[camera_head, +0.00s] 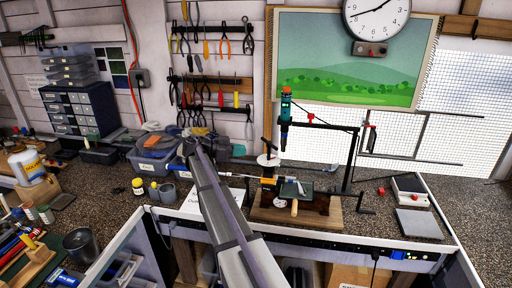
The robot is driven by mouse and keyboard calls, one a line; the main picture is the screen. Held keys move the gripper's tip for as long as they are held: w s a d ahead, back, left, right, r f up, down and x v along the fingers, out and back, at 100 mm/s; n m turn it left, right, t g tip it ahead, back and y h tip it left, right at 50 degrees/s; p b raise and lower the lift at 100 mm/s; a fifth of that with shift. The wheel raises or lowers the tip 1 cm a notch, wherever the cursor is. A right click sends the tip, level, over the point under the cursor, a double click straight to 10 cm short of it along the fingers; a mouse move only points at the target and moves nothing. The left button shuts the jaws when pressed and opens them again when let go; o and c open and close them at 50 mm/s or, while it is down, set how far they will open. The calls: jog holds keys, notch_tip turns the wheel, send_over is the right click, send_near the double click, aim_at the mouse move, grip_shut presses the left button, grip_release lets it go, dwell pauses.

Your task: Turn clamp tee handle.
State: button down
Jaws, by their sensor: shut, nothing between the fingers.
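The vise clamp (269,171) stands on a wooden base near the bench's front edge, in the middle of the view. My gripper (252,162) is beyond the wrist, close to the clamp's left side. It is shut and empty. Its fingertips are small and blend with the background, so I cannot tell whether they touch the clamp.
A teal-topped upright tool (286,115) and a black frame (350,160) stand behind the clamp. A grey pad (419,223) lies right; the bench between is mostly clear.

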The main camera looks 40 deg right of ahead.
jog(key=a, duration=0.2)
jog(key=n+t+h, duration=0.2)
jog(key=n+t, duration=0.2)
jog(key=t, duration=0.1)
send_near(263, 140)
jog(key=b+x, duration=0.2)
jog(key=x, duration=0.5)
jog(key=shift+w+d+f+b, duration=0.1)
jog(key=shift+w+d+b, duration=0.05)
jog(key=shift+d+b, duration=0.15)
